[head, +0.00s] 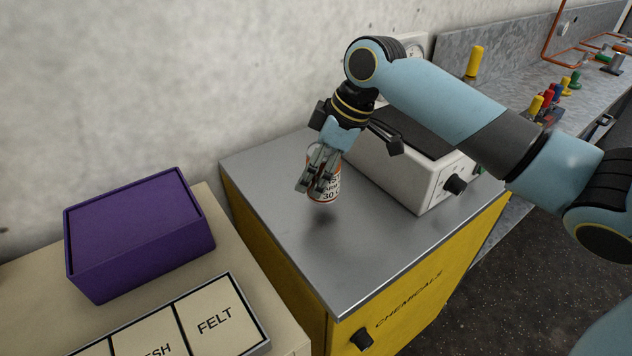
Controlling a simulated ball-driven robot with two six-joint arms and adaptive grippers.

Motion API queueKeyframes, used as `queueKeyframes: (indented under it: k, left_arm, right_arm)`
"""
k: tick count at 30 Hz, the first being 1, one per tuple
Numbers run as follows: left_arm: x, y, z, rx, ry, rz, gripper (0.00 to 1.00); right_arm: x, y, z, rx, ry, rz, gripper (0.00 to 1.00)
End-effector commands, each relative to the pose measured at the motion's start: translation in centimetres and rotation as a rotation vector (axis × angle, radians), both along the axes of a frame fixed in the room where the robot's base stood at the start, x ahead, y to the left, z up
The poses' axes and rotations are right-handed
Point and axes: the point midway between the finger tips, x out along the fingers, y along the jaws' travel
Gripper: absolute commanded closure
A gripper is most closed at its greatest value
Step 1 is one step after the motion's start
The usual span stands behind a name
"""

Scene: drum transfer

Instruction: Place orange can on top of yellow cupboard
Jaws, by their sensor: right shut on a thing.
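The orange can (326,190), with a white printed label, is held in my right gripper (318,183). The gripper points down and its fingers are shut around the can. The can is over the grey metal top of the yellow cupboard (270,238), and a dark shadow shows on the top just below it. The can looks a little above the surface and close to upright. The cupboard front reads "CHEMICALS". My left gripper is not in view.
A white device (408,172) with a dark top and black knob stands on the cupboard, right of the can. A purple box (140,235) and a labelled tray (215,318) sit on the beige surface at left. The cupboard top's front part is clear.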

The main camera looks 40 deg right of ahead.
Motion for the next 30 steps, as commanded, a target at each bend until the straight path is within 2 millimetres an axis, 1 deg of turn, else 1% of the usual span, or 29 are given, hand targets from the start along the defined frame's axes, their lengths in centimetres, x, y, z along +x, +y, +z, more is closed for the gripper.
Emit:
queueKeyframes:
  k: [3, 6, 9, 17, 18, 23, 30]
  left_arm:
    - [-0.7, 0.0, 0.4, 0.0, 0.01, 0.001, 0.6]
    - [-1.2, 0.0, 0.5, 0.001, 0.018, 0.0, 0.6]
    - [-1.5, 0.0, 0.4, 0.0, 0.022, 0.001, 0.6]
    - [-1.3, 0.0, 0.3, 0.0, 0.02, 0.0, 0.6]
    - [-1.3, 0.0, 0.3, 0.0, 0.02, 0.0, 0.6]
    - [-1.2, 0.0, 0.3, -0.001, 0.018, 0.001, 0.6]
    - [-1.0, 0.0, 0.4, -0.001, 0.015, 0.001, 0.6]
  right_arm:
    - [-0.1, 0.1, -1.8, 0.002, 0.003, -0.002, 0.92]
    - [-0.1, 0.0, -2.8, 0.001, 0.001, -0.001, 0.92]
    - [-0.1, 0.0, -3.1, -0.001, -0.001, 0.0, 0.92]
    - [-0.1, 0.0, -3.3, 0.0, 0.0, -0.001, 0.92]
    - [-0.2, 0.0, -3.3, 0.0, 0.001, -0.001, 0.41]
    - [-0.1, 0.0, -3.3, 0.0, 0.001, -0.001, 0.2]
    - [-0.1, 0.0, -3.3, 0.0, 0.001, -0.001, 0.19]
